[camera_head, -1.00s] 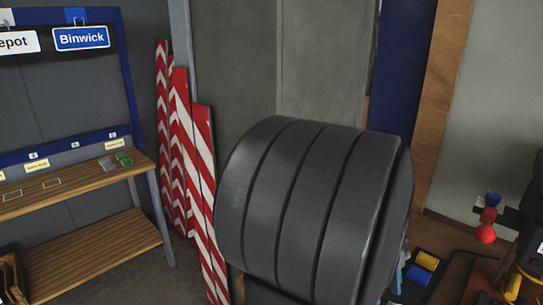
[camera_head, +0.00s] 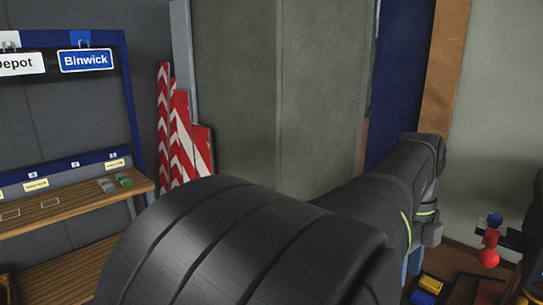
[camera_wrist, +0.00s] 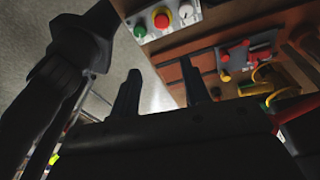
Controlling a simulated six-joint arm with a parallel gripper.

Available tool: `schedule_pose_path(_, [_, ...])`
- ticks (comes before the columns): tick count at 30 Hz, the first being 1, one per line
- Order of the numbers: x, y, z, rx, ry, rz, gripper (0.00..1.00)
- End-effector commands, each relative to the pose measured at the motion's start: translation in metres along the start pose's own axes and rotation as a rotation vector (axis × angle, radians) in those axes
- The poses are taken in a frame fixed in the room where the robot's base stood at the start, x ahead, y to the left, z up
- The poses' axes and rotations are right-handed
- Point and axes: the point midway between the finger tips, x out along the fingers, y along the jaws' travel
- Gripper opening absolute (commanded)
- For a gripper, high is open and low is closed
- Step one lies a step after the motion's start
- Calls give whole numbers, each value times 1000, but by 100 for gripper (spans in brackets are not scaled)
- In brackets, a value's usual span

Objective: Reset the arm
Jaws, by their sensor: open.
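My gripper (camera_wrist: 160,67) shows in the wrist view with its two dark fingers apart and nothing between them. Beyond the fingers, the wrist view shows grey floor and a brown wooden bench edge. In the head view, my dark arm fills the lower middle and stretches toward the right. The gripper's fingertips cannot be made out there.
A rack at left carries a blue Binwick sign (camera_head: 86,60) and a wooden shelf (camera_head: 75,207). Red-and-white striped boards (camera_head: 182,140) lean behind my arm. The wrist view shows a panel with a red button (camera_wrist: 161,18) and a grey plate with red knobs (camera_wrist: 237,58).

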Motion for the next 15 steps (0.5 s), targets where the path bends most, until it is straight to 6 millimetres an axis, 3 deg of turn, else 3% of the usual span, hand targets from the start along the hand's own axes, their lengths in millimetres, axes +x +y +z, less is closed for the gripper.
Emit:
schedule_pose_path(12, [-32,13,-35,-172,-145,-86,43])
schedule_pose_path(15, [-15,11,-31,-172,-141,-79,43])
